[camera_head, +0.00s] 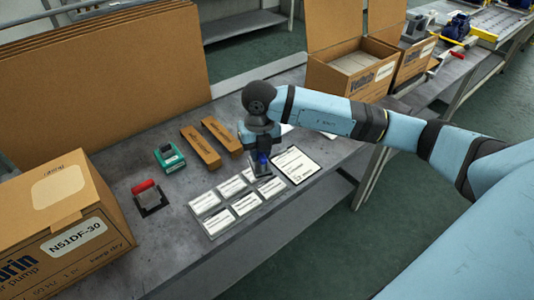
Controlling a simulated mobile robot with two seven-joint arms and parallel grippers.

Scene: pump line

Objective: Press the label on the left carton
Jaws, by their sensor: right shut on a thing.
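A brown closed carton (25,235) stands at the left front of the bench. Several white labels (246,203) lie in two rows on a sheet at the bench's middle. My right gripper (262,162) points down over the far right end of these labels, well to the right of the carton. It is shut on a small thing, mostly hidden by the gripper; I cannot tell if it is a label. My left gripper is not in view.
Near the labels are a red-handled tool (148,197), a green tape dispenser (169,158), two brown bars (200,147) and a clipboard (295,165). Flattened cardboard (110,90) stands behind. Two open cartons (345,77) (413,60) stand at back right.

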